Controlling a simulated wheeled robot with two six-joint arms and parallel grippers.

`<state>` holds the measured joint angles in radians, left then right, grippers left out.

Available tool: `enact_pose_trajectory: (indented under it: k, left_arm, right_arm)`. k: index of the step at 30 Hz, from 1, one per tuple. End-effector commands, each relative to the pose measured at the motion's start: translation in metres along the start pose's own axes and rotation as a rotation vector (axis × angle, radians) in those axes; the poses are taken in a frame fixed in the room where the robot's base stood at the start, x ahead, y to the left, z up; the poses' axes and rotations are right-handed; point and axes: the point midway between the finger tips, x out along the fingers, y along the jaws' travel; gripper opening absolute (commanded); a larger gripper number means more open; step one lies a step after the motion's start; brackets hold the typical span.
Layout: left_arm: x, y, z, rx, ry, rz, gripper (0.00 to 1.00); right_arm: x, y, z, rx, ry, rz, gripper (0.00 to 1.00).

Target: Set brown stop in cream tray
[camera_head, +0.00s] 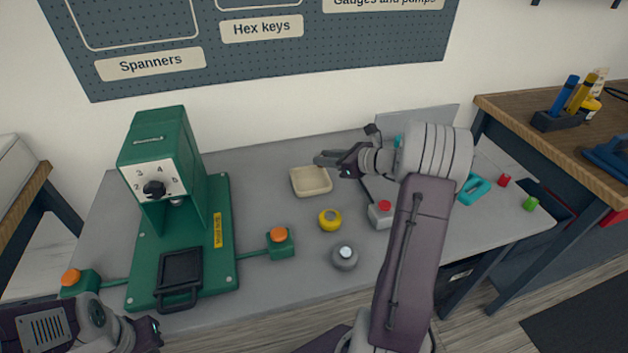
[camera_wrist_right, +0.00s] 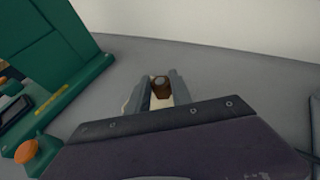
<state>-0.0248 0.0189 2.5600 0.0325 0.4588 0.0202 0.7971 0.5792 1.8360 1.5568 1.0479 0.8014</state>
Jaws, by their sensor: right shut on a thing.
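The brown stop (camera_wrist_right: 161,88) sits between the fingers of my right gripper (camera_wrist_right: 160,90), which is shut on it. In the head view I cannot make the stop out at the right gripper (camera_head: 320,158). In the wrist view parts of the cream tray (camera_wrist_right: 183,99) show behind and beside the fingers. My left gripper (camera_head: 152,331) is at the lower left, partly in view; its jaws are unclear.
A green press (camera_head: 165,160) with orange buttons (camera_head: 279,235) stands left of the tray. A yellow round piece (camera_head: 330,220), a grey knobbed piece (camera_head: 344,259) and a red-button box (camera_head: 381,213) stand in front. Teal, red and green items lie right.

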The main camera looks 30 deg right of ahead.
Motion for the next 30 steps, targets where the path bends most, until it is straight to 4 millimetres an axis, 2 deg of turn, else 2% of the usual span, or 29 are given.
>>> enact_pose_trajectory:
  k: [3, 7, 13, 19, 30]
  left_arm:
    - [0.009, 0.000, 0.001, 0.000, 0.000, 0.000, 0.00]
    - [0.010, 0.000, 0.001, 0.000, 0.000, 0.000, 0.00]
    - [0.012, 0.000, 0.001, 0.000, 0.000, 0.000, 0.00]
    - [0.024, -0.001, 0.002, 0.000, 0.000, 0.000, 0.00]
    - [0.027, -0.001, 0.003, 0.000, 0.000, 0.000, 0.00]
  right_arm:
    - [0.019, 0.017, -0.009, 0.001, 0.000, 0.003, 0.00]
    - [0.027, 0.025, -0.011, 0.000, 0.001, 0.000, 0.00]
    - [0.030, 0.026, -0.016, 0.001, 0.001, 0.000, 0.00]
    - [0.043, 0.026, -0.048, 0.004, 0.001, 0.000, 0.00]
    - [0.044, 0.025, -0.052, 0.000, 0.000, -0.001, 0.00]
